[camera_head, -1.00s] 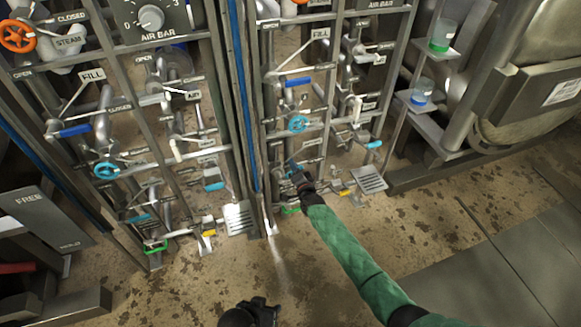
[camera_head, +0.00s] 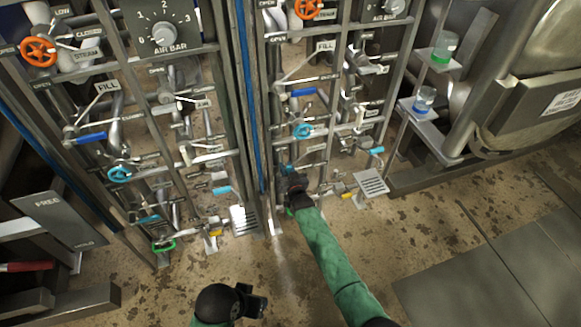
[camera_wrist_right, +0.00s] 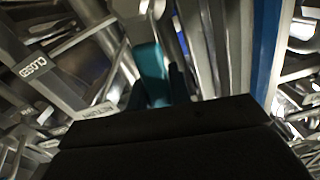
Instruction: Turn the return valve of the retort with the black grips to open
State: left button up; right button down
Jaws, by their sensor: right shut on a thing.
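My right gripper (camera_head: 292,180) is at the lower left of the right-hand valve panel, shut on a teal lever handle (camera_head: 287,168). In the right wrist view the teal handle (camera_wrist_right: 150,72) stands between my dark fingers, near a CLOSED label (camera_wrist_right: 35,72) on the left. The valve body is largely hidden behind my gripper. I cannot make out black grips. My left gripper (camera_head: 256,302) hangs low at the bottom of the head view, away from the panels; its jaw opening is unclear.
A teal wheel (camera_head: 302,131) and a blue FILL handle (camera_head: 302,92) are above my right gripper. A similar panel with a teal wheel (camera_head: 119,174) is on the left. A slotted metal plate (camera_head: 371,182) is at right. The floor in front is clear.

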pick_arm(q)
jog(key=shift+s+a+r, duration=0.15)
jog(key=shift+a+r, duration=0.05)
jog(key=shift+a, duration=0.05)
pick_arm(e)
jog(key=shift+s+a+n, duration=0.25)
jog(key=shift+a+n, duration=0.4)
jog(key=shift+n, duration=0.35)
jog(key=c, duration=1.3)
grip_release()
jog(key=shift+a, duration=0.1)
pick_arm(q)
jog(key=shift+w+d+f, duration=0.25)
jog(key=shift+d+f, duration=0.2)
jog(key=shift+f, duration=0.2)
pick_arm(e)
jog(key=v, duration=0.7)
jog(key=shift+s, duration=0.35)
pick_arm(q)
jog(key=shift+d+r, duration=0.15)
jog(key=shift+r, duration=0.05)
